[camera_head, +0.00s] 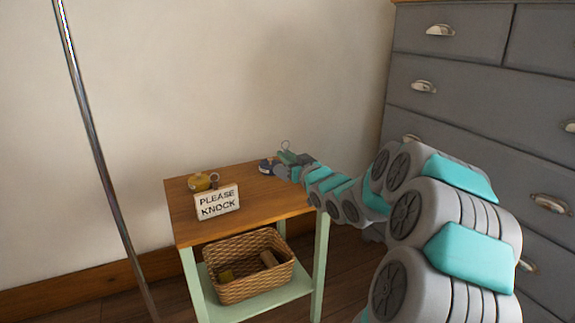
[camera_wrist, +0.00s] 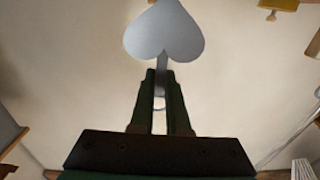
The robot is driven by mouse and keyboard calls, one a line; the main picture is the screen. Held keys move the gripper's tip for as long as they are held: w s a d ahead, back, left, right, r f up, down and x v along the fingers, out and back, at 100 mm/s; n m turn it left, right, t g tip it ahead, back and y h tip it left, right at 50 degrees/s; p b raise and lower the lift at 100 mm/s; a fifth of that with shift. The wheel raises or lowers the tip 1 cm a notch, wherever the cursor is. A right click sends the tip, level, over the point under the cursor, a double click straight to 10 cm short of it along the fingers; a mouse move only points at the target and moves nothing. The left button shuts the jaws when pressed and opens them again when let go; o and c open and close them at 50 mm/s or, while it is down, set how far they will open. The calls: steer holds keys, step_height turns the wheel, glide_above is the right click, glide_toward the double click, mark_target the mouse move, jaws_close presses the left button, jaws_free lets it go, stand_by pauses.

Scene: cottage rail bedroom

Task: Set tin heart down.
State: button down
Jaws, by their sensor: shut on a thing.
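The tin heart (camera_wrist: 165,32) is a flat, pale grey heart shape with a narrow stem in the wrist view. My gripper (camera_wrist: 161,84) has its two dark green fingers shut on that stem, with the heart beyond the fingertips. A thin ring shows between the fingers. In the head view my gripper (camera_head: 289,160) is over the back right part of the small wooden-topped table (camera_head: 255,203). A thin wire ring stands up above it there. The heart plate is not clearly visible in the head view, and its gap to the tabletop cannot be told.
A "PLEASE KNOCK" sign (camera_head: 217,202) stands at the table's front left, with a yellow-brown object (camera_head: 201,182) behind it. A wicker basket (camera_head: 250,283) is on the lower shelf. Grey drawers (camera_head: 470,95) stand right.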

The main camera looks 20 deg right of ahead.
mark_target(288, 180)
steer(key=shift+w+d+f, duration=0.2)
steer(key=shift+w+d, duration=0.05)
steer(key=shift+d, duration=0.05)
steer(key=shift+f, duration=1.6)
steer(key=shift+f, duration=0.2)
steer(key=c, duration=0.9)
jaws_free()
steer(key=shift+r, duration=0.15)
steer(key=shift+s, duration=0.25)
steer(key=s, duration=1.1)
steer(key=shift+s+d+b, duration=0.25)
steer(key=shift+d+b, duration=0.15)
